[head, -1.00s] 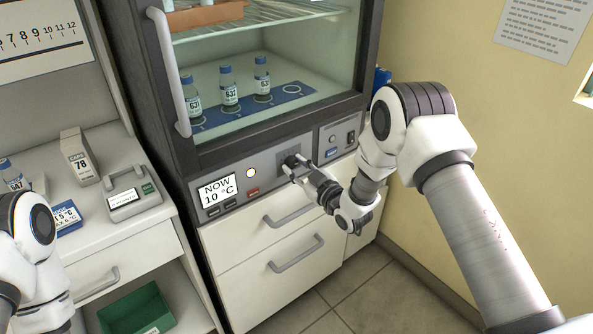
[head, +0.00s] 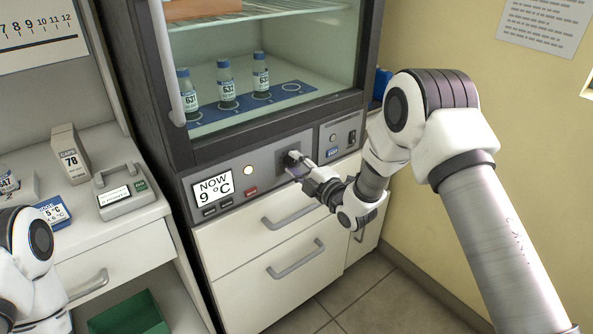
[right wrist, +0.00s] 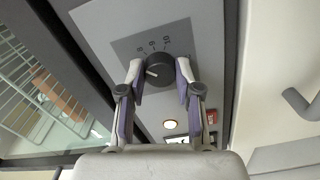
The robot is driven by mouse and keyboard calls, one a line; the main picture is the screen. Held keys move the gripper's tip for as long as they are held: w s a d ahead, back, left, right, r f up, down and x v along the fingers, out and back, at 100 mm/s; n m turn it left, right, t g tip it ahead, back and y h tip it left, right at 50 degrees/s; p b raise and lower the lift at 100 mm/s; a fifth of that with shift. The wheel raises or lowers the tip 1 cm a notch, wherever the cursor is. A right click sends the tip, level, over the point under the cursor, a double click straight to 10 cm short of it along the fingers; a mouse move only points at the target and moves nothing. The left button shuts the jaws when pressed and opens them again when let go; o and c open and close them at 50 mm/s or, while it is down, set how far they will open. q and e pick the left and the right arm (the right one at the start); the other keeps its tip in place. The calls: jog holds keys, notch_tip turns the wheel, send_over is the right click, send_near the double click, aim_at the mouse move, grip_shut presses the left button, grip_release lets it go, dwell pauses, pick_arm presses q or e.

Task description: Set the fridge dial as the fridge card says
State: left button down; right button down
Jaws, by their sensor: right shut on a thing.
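The fridge dial is a dark round knob (right wrist: 159,68) on a grey plate with printed numbers, seen in the right wrist view. My right gripper (right wrist: 160,76) has its two fingers closed on the sides of the knob. In the head view my right gripper (head: 294,168) reaches the dial on the fridge's front panel. The display (head: 213,189) on that panel reads NOW 9 °C. The blue-edged card (head: 52,212) on the left counter shows a °C figure, partly cut off by my left arm. My left gripper is not in view.
The fridge (head: 180,150) holds several blue-capped bottles behind its glass door. Drawers with handles (head: 290,219) lie below the panel. A box marked 78 (head: 70,154) and a grey case (head: 125,195) stand on the left counter.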

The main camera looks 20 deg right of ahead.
jog(key=n+b, duration=0.1)
jog(key=n, duration=0.1)
jog(key=n+b, duration=0.1)
jog(key=shift+f+n, duration=0.2)
jog(key=shift+n, duration=0.2)
jog(key=n+b, duration=0.2)
jog(key=n, duration=0.1)
jog(key=shift+n+b, duration=0.3)
jog(key=shift+b, duration=0.05)
jog(key=n+b, duration=0.3)
jog(key=n, duration=0.1)
jog(key=shift+b, duration=0.3)
jog(key=shift+r+n+b, duration=0.15)
jog(key=shift+n+b, duration=1.1)
jog(key=shift+n, duration=0.55)
jog(key=c, duration=0.8)
grip_release()
jog(key=shift+r, duration=0.1)
jog(key=shift+s, duration=0.15)
